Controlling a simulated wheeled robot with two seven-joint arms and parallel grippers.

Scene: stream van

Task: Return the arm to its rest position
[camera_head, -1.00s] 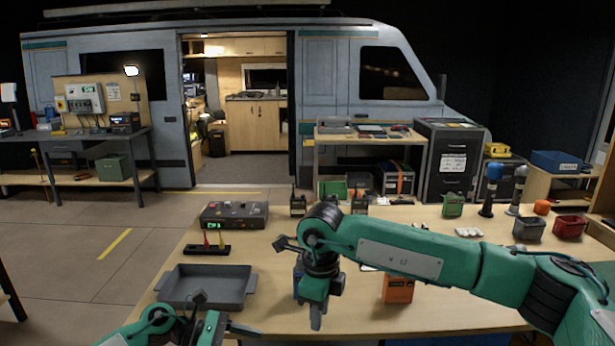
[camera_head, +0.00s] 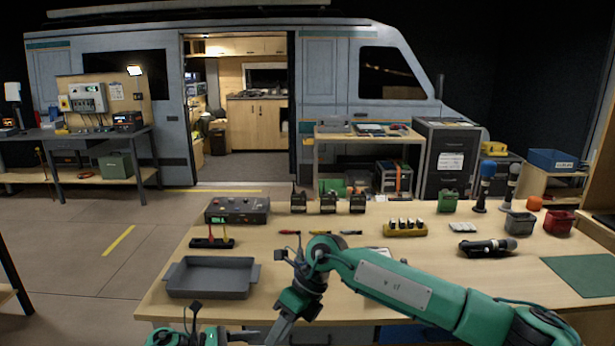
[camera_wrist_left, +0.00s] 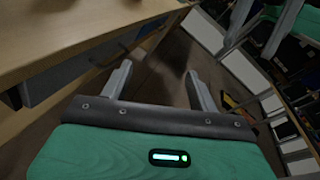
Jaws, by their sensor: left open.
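My left gripper (camera_head: 226,338) is at the bottom edge of the head view, by the table's front edge. In the left wrist view (camera_wrist_left: 160,88) its two fingers stand apart with nothing between them. My right arm (camera_head: 395,288) reaches in from the lower right, over the front of the table. Its gripper (camera_head: 283,328) points down near the front edge, and I cannot tell how far its fingers are apart. No held object shows in it.
The table (camera_head: 470,285) has a grey tray (camera_head: 210,280) at its left front and a control box (camera_head: 237,210) behind it. A yellow holder (camera_head: 405,229), a black handheld tool (camera_head: 487,247) and bins (camera_head: 558,223) stand farther right. A wooden edge (camera_wrist_left: 60,45) is close to the left gripper.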

